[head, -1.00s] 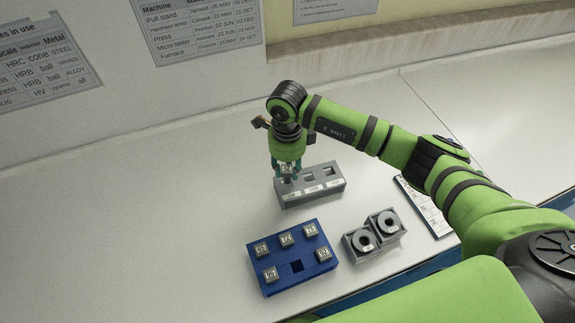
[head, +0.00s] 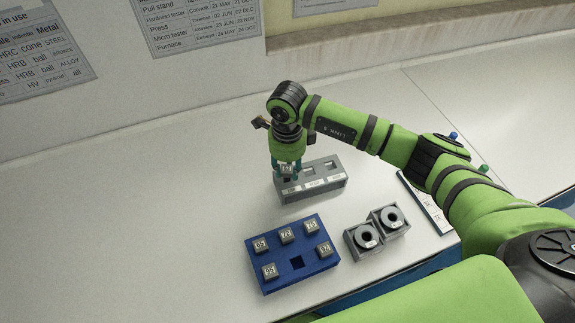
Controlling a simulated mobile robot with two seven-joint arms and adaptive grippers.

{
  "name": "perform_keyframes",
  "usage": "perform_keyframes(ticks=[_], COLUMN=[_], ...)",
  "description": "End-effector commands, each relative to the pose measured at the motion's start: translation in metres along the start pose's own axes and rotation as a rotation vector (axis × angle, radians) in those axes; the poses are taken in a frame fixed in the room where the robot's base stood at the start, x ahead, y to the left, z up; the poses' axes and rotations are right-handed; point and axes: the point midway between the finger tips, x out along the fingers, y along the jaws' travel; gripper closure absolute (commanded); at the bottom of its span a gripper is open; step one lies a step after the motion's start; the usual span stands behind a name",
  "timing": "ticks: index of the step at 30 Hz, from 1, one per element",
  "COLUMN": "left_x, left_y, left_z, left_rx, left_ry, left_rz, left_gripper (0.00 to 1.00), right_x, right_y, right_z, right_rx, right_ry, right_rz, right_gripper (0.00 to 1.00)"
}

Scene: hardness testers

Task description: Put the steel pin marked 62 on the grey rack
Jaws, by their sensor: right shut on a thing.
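The grey rack (head: 318,188) stands on the bench in the middle, with a row of square holes and small white labels along its front. My right gripper (head: 287,173) points down over the rack's left end. It is shut on a small steel pin (head: 287,169) whose mark is too small to read surely. The pin is at the left hole; I cannot tell whether it is seated in it. The blue tray (head: 281,272), nearer to me, holds several numbered steel pins and has one empty hole (head: 297,262) at its front middle. My left gripper is not in view.
Two grey blocks with round rings (head: 366,238) (head: 391,218) stand right of the blue tray. A printed card (head: 424,205) lies further right, partly behind my right arm. Blue and green knobs show beyond that arm. The bench at left is clear.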

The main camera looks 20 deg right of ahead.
Motion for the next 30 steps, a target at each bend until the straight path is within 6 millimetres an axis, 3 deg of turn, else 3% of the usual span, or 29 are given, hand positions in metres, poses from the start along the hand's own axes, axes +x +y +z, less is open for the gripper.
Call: perform_keyframes(ticks=[19,20,21,22,30], left_x=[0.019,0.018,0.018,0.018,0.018], left_y=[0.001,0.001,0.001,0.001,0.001], left_z=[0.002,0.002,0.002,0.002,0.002], left_rx=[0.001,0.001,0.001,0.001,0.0], left_ry=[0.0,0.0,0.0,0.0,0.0], left_rz=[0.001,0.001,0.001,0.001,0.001], left_gripper=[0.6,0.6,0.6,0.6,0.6], right_x=[0.021,0.019,0.019,0.019,0.019], right_y=[-0.001,-0.001,-0.001,-0.001,0.0], right_z=[0.0,0.0,0.0,0.0,0.0], right_rx=[0.0,0.0,0.0,0.0,0.0], right_ry=[-0.001,-0.001,-0.001,-0.001,0.001], right_rz=[-0.001,-0.001,-0.001,-0.001,0.0], right_gripper=[1.0,0.57,0.41,0.38,0.38])
